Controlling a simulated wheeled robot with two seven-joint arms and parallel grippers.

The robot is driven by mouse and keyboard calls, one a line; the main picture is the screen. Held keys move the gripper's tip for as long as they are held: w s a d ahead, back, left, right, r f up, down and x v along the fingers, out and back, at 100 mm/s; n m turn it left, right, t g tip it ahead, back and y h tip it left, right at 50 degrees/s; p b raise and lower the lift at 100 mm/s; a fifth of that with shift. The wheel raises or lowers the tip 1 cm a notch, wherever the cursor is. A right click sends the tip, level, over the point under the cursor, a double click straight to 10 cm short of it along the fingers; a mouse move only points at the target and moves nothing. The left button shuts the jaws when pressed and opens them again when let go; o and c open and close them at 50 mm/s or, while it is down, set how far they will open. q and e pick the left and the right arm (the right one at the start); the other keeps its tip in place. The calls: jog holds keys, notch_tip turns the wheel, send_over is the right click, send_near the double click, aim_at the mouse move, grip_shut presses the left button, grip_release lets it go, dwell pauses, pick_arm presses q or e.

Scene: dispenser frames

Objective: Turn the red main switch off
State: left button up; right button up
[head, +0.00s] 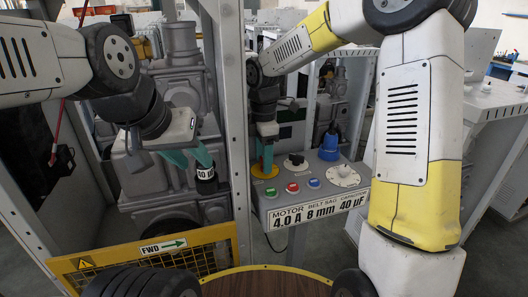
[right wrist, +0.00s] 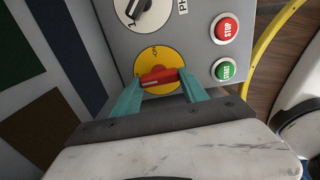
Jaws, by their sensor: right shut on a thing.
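The red main switch handle (right wrist: 158,77) sits on a round yellow plate (right wrist: 154,58) on the grey panel. In the right wrist view the handle lies nearly crosswise, slightly tilted, with a mark on the plate above it. My right gripper (right wrist: 160,94) has its teal fingers on both ends of the handle and is shut on it. In the head view the yellow plate (head: 265,171) shows under my right gripper (head: 266,158), which mostly hides the handle. My left gripper (head: 190,160) has its teal fingers apart, beside a black cylinder with a white label (head: 205,172).
A yellow guard (head: 150,262) stands at lower left.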

jog(key=o, duration=1.4)
notch_tip(320, 180, up, 8)
jog(key=shift+f, duration=0.1)
jog(key=s+d+r+m+t, duration=0.1)
jog(key=s+d+m+t, duration=0.1)
jog(key=s+d+m, duration=0.3)
jog(key=s+d+r+m+t+y, duration=0.1)
jog(key=s+d+r+m+t, duration=0.1)
jog(key=s+d+m, duration=0.3)
jog(key=s+d+r+m+t+y, duration=0.1)
jog(key=s+d+m, duration=0.4)
jog(key=s+m, duration=0.5)
jog(key=shift+r+m+t, duration=0.55)
jog(key=shift+m+t, duration=0.05)
